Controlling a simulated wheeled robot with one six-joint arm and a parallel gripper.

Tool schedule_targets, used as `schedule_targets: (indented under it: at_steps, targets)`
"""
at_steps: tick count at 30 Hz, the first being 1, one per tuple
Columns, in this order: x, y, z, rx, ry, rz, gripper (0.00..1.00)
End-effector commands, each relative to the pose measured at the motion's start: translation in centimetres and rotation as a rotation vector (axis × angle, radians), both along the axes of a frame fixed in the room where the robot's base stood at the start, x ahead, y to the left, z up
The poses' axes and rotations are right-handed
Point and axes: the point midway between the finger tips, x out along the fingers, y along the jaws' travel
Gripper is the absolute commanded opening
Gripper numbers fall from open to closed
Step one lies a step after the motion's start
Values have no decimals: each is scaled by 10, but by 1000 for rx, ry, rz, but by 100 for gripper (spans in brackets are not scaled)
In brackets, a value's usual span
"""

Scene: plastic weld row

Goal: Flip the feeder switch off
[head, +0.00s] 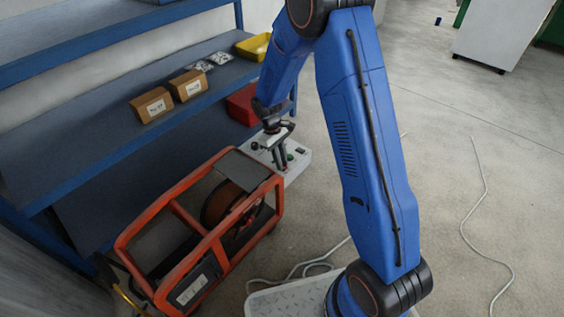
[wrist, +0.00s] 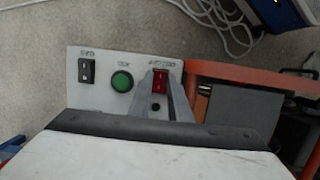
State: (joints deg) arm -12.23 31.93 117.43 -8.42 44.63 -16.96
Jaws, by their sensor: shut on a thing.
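A pale control panel (wrist: 108,58) shows in the wrist view, with a black rocker switch (wrist: 86,71), a green round button (wrist: 122,81) and a red switch (wrist: 161,79) in a row. The labels above them are too small to read surely. My gripper (wrist: 164,84) has its two fingers at the red switch, one on each side, shut on it. The fingers partly hide it, so its on or off position cannot be told. In the head view my gripper (head: 279,157) reaches down to the pale control box (head: 298,164).
An orange-framed machine with a reel (head: 222,205) stands beside the box. Blue shelves (head: 100,150) at the left hold two cardboard boxes (head: 170,96) and a yellow bin (head: 254,46). A red bin (head: 243,105) sits behind. Cables (head: 485,205) lie on open floor at right.

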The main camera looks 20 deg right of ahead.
Motion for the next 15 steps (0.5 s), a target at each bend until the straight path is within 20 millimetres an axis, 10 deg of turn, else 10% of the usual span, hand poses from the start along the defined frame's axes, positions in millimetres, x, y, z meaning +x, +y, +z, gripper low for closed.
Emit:
schedule_targets:
  at_steps: [7,10,15]
  targets:
    - [0,0,0,0,0,0,0]
    - [0,0,0,0,0,0,36]
    - [0,0,0,0,0,0,36]
